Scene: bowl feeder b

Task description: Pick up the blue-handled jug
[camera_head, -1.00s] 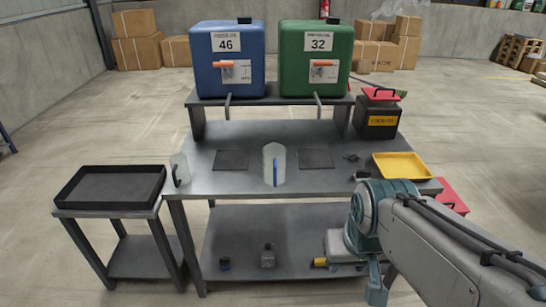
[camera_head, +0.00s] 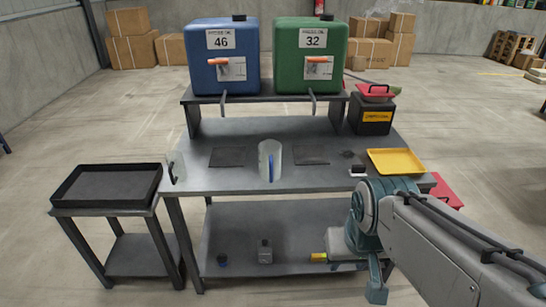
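The blue-handled jug (camera_head: 276,160) is a clear, pale, upright container near the front middle of the workbench (camera_head: 230,181). Its blue handle (camera_head: 271,168) faces me. A second clear jug (camera_head: 179,164) with a dark handle stands at the bench's left front corner. My arm reaches in from the right and bends down in front of the bench's right side. Its end, my gripper (camera_head: 376,284), hangs low, well to the right of and below the blue-handled jug and apart from it. Its fingers cannot be made out clearly.
A blue tank (camera_head: 223,85) marked 46 and a green tank (camera_head: 308,85) marked 32 stand on a raised shelf behind. A yellow tray (camera_head: 396,160) and black box (camera_head: 372,128) are at right. A black tray (camera_head: 106,201) sits on a side table at left.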

